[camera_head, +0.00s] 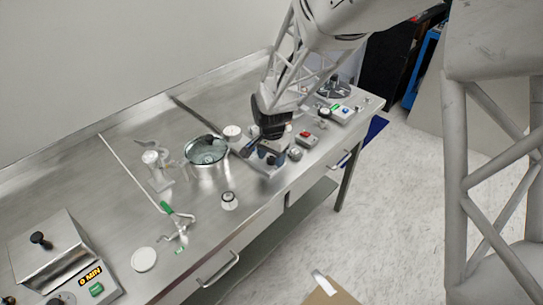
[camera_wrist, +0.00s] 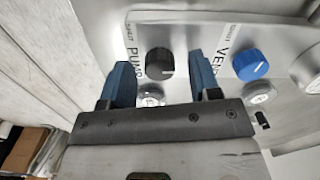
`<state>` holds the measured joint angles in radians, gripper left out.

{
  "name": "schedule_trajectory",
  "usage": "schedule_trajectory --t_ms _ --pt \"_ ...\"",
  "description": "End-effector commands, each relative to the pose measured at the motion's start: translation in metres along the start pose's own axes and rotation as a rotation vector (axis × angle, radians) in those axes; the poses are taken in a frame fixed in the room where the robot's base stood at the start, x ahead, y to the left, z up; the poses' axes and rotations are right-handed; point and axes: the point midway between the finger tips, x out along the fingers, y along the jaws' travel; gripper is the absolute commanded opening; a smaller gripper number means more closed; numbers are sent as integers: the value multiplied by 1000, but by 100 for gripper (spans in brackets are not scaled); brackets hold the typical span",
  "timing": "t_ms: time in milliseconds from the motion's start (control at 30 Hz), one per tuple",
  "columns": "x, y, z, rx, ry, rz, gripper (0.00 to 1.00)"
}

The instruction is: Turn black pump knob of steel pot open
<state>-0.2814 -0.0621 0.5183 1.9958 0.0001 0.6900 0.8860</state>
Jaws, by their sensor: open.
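The black pump knob (camera_wrist: 159,63) shows in the wrist view on a pale panel marked PUMP, with the word SHUT beside it. My gripper (camera_wrist: 162,75) is open. Its two blue fingers stand to the left and right of the knob, apart from it in the picture; the depth between them is hard to tell. In the head view my gripper (camera_head: 267,152) is low over the bench, right of a steel pot (camera_head: 207,168) with a clear lid. I cannot make out the black knob there.
A blue knob (camera_wrist: 250,65) marked VENT sits right of my right finger. A red-topped box (camera_head: 305,139) and a blue-knobbed box (camera_head: 343,113) stand right of my gripper. A green-handled part (camera_head: 178,218) and a timer box (camera_head: 50,262) are at the left.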

Motion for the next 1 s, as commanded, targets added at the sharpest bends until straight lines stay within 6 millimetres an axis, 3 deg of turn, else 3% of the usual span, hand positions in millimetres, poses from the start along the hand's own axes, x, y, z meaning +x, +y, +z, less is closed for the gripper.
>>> schedule_trajectory --t_ms 367,800,1000 --pt "-12 0 0 0 1 -1 57" --pt "-64 0 0 0 1 -2 57" --pt "-76 0 0 0 0 0 57"
